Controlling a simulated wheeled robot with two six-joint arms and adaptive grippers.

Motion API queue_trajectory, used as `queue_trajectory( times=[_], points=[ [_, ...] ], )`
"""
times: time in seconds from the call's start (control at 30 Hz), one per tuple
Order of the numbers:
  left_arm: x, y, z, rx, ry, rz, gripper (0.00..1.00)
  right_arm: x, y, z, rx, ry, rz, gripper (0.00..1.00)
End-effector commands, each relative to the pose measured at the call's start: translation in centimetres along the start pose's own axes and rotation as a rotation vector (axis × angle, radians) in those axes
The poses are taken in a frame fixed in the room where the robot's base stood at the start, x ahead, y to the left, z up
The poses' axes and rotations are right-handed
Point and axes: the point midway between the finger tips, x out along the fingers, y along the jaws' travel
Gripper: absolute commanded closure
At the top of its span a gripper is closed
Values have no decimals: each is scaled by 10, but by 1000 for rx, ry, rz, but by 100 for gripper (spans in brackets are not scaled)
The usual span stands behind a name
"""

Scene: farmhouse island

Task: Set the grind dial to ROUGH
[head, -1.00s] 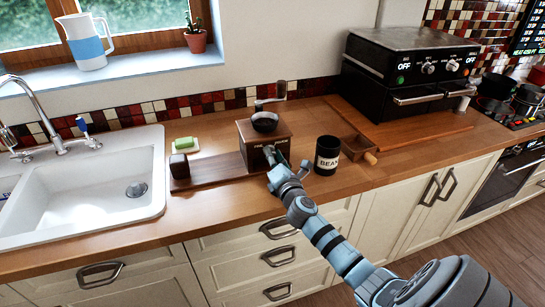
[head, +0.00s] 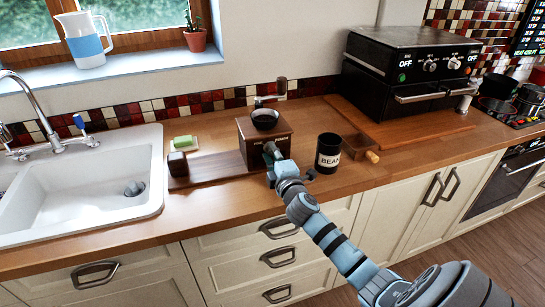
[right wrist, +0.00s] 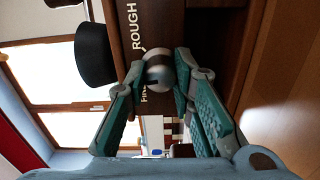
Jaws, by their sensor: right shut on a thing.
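The wooden coffee grinder (head: 283,127) stands on a long dark board on the counter, with a black bowl on top. In the right wrist view its front panel carries the words ROUGH (right wrist: 138,34) and FINE, turned sideways. The grind dial (right wrist: 159,66) is a silvery round knob with a dark notch on the side nearer FINE. My right gripper (right wrist: 161,71) is shut on the dial, one fingertip on each side. In the head view the right gripper (head: 271,153) is at the grinder's front and hides the dial. My left gripper is not in view.
A black BEANS canister (head: 328,153) stands close right of my gripper. A green sponge (head: 182,140) and a small dark block (head: 178,163) are left, near the sink (head: 100,207). The counter's front strip is clear.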

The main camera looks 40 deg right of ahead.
Motion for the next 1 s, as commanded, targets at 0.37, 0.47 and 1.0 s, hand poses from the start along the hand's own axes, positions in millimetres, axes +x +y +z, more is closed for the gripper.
queue_trajectory(
  times=[0.37,0.47,1.0],
  points=[
    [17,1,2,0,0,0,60,0,-4,1,353,-2,-4,100],
    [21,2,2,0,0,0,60,0,-4,1,449,-3,-4,100],
    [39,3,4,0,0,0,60,0,-5,1,898,-6,-6,100]
  ],
)
